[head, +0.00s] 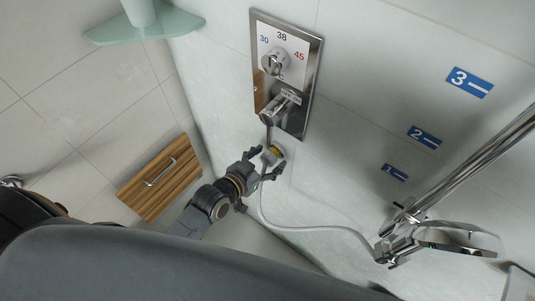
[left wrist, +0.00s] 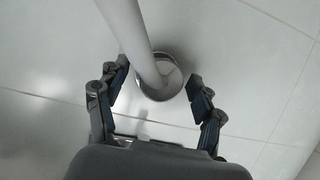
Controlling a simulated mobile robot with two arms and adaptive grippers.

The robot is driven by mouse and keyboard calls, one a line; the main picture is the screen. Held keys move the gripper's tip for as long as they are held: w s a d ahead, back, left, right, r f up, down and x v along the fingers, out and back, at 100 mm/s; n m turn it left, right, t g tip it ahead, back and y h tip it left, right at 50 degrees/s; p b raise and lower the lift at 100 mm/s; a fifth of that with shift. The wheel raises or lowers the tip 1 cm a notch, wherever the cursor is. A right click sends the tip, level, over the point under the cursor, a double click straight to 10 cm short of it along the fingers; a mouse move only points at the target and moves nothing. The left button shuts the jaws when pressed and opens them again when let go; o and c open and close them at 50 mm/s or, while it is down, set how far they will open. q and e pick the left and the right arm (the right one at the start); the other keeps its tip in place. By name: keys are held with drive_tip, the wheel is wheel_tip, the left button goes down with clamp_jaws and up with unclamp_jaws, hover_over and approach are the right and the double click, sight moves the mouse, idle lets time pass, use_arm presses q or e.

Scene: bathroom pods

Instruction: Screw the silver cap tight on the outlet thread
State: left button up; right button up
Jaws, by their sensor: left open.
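A small round fitting (head: 276,151) with a yellowish face and a grey rim sits at the white wall below the mixer. In the left wrist view, a round silver piece (left wrist: 169,75) sits at the wall, partly hidden by a pale hose (left wrist: 130,30). I cannot tell whether this silver piece is the cap or part of the outlet, and no thread is clear. My left gripper (head: 266,162) is open beside the fitting. In the left wrist view, its fingers (left wrist: 158,74) stand on either side of the silver piece and hose. My right gripper is not in view.
The mixer panel (head: 312,77) with its knobs is above the fitting. The pale hose (head: 315,228) loops right to the shower head (head: 450,240) by a slanted chrome rail (head: 470,170). A wooden cabinet (head: 160,178) is at left. A glass shelf (head: 110,32) is at upper left.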

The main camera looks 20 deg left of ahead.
use_arm(q)
drive_tip(key=c, duration=1.3)
drive_tip(key=shift+r+m+p, duration=0.15)
drive_tip(key=shift+m+p, duration=0.25)
drive_tip(key=shift+p, duration=0.15)
drive_tip(key=shift+c, duration=0.2)
drive_tip(key=shift+m+y+p, duration=0.3)
drive_tip(key=shift+m+y, duration=0.2)
drive_tip(key=shift+m+t, duration=0.3)
drive_tip(key=shift+d+f+m+y, duration=0.15)
drive_tip(key=shift+f+m+y, duration=0.05)
drive_tip(key=shift+m+y, duration=0.35)
drive_tip(key=shift+m+t+y, duration=0.3)
drive_tip(key=shift+m+y, duration=0.05)
drive_tip(key=shift+m, duration=0.1)
